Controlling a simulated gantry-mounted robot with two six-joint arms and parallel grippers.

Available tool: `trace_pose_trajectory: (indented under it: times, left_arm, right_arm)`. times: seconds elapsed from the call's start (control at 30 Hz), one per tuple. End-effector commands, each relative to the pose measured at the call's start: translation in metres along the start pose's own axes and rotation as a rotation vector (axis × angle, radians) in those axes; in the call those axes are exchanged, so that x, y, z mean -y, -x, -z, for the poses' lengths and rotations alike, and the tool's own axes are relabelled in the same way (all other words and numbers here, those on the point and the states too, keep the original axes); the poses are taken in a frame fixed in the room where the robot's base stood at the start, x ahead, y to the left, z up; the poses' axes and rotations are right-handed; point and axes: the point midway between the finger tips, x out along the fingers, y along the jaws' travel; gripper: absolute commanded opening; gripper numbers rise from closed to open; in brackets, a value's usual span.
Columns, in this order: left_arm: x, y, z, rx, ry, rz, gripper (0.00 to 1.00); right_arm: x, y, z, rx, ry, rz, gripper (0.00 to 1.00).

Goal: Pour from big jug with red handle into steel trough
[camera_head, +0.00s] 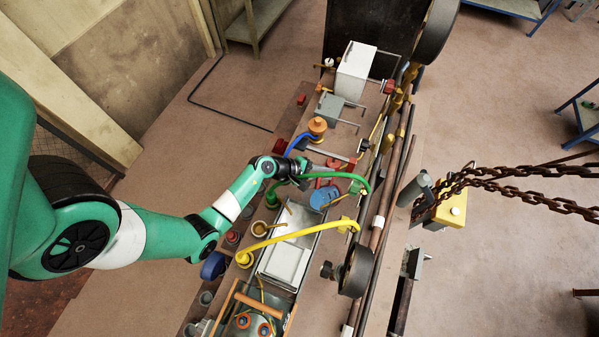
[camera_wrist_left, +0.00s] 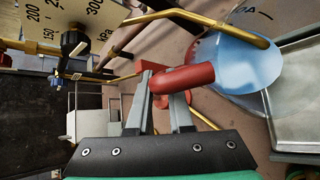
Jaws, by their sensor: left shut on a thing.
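The big jug (camera_head: 325,197) is clear with blue contents, next to the green hose in the head view. It also shows at upper right in the left wrist view (camera_wrist_left: 238,65), with its red handle (camera_wrist_left: 190,77) pointing toward my fingers. My left gripper (camera_wrist_left: 163,95) is shut on the red handle; in the head view the gripper (camera_head: 302,176) is small and partly hidden. The steel trough (camera_head: 283,262) lies below the jug in the head view; its edge shows at the right of the wrist view (camera_wrist_left: 309,80). I cannot tell the jug's exact tilt.
A green hose (camera_head: 325,174) arches close above the jug, and a yellow hose (camera_head: 295,237) arches over the trough. A black-rimmed wheel (camera_head: 356,270) stands right of the trough. A grey box (camera_head: 355,72) is at the far end. Rusty chains (camera_head: 540,172) hang at the right.

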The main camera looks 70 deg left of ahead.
Motion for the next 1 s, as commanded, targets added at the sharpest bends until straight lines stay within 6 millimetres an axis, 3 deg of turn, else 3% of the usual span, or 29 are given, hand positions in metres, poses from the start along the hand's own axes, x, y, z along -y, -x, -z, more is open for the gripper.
trace_pose_trajectory:
  times: [1.0]
  left_arm:
    - [0.003,0.005,-0.001,0.046,-0.043,-0.125,0.0]
  right_arm:
    - [0.0,0.023,-0.021,0.0,0.0,0.0,0.5]
